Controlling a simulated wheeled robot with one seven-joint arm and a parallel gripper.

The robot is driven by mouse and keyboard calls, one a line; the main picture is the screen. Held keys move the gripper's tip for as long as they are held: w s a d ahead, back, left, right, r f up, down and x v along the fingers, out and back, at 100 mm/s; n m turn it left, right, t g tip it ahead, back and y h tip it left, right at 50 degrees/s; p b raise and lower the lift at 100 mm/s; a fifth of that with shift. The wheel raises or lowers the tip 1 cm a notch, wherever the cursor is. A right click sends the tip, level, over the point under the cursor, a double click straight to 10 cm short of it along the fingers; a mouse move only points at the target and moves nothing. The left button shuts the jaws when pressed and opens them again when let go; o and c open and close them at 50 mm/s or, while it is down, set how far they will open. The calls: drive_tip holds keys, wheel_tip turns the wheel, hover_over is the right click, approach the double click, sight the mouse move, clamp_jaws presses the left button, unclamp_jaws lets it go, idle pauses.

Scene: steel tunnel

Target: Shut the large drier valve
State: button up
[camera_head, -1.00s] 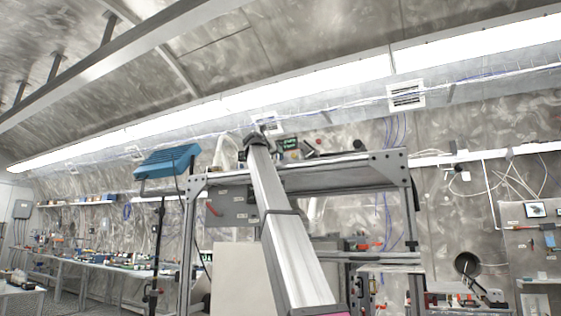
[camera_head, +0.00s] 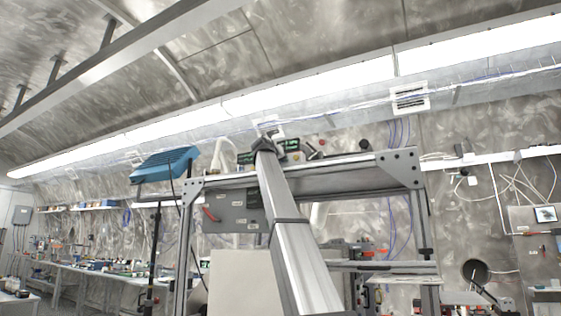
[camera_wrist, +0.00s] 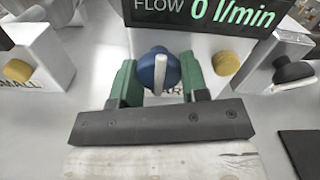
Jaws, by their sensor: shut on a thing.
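In the wrist view a round blue valve knob (camera_wrist: 150,70) with a white pointer bar stands between the green fingers of my gripper (camera_wrist: 159,80). The gripper is shut on this knob. The pointer bar runs roughly up and down in the picture. A label behind the fingers is mostly covered; only the letters "AR" show. A display (camera_wrist: 210,14) above reads "FLOW 0 l/min". In the head view my arm reaches up to the top of the frame rack, and the knob is too small to make out there.
A white block (camera_wrist: 35,55) labelled "SMALL" with a brass-coloured fitting (camera_wrist: 17,70) stands left of the knob. Another brass-coloured fitting (camera_wrist: 226,62) and a black knob (camera_wrist: 293,73) are on the right. A blue box (camera_head: 165,164) sits left of the metal rack (camera_head: 345,170).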

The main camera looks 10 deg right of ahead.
drive_tip(key=shift+m, duration=0.3)
drive_tip(key=m, duration=0.4)
drive_tip(key=shift+a, duration=0.1)
drive_tip(key=shift+w+m, duration=0.1)
drive_tip(key=shift+m, duration=2.2)
drive_tip(key=o, duration=0.9)
drive_tip(key=shift+a, duration=0.1)
drive_tip(key=shift+o, duration=0.2)
